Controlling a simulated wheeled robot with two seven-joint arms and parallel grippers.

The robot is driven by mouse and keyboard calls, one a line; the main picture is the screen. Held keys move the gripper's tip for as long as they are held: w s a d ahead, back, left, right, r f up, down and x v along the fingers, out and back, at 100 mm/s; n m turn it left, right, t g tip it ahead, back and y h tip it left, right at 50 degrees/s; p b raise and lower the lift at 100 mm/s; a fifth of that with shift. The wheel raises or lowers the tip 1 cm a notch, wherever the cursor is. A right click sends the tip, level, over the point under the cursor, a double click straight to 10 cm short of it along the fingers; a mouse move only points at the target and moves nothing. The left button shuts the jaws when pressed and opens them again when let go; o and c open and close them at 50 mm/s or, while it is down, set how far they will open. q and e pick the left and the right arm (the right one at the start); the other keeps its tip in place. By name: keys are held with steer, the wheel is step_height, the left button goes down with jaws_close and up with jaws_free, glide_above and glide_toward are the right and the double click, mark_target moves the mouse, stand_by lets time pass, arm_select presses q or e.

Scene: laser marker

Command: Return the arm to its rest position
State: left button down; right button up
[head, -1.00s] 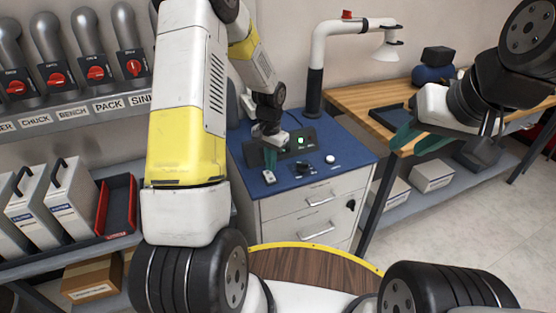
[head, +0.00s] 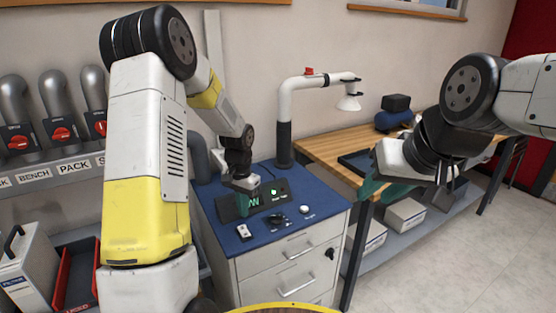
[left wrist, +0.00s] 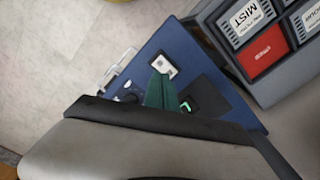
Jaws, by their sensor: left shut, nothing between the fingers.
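My left arm comes in from the left in the head view and bends down over the blue-topped cabinet (head: 325,218). Its gripper (head: 242,206) has green fingers pressed together with nothing between them, in front of the dark control box (head: 270,192) with a lit green button. In the left wrist view, the shut green fingers (left wrist: 160,92) point across the blue top, beside a small white device (left wrist: 163,66). That device (head: 243,231) also shows just below the fingertips in the head view; contact cannot be told.
A white bent arm with a red knob (head: 310,72) rises behind the cabinet. A wooden bench (head: 330,150) with a dark tray stands to the right. Floor at right is clear.

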arm_select(q)
steer(key=s+r+n+t, duration=0.1)
steer(key=s+r, duration=0.3)
steer(key=r, duration=0.6)
steer(key=s+d+r+n+t+h, duration=0.1)
steer(key=s+r+t, duration=0.1)
steer(key=s+r, duration=0.5)
steer(key=s+d+r+n+t+h, duration=0.1)
steer(key=s+r+n+t, duration=0.1)
steer(key=s+r, duration=0.5)
steer(key=s+t, duration=0.1)
steer(key=s, duration=0.5)
steer(key=shift+r, duration=0.4)
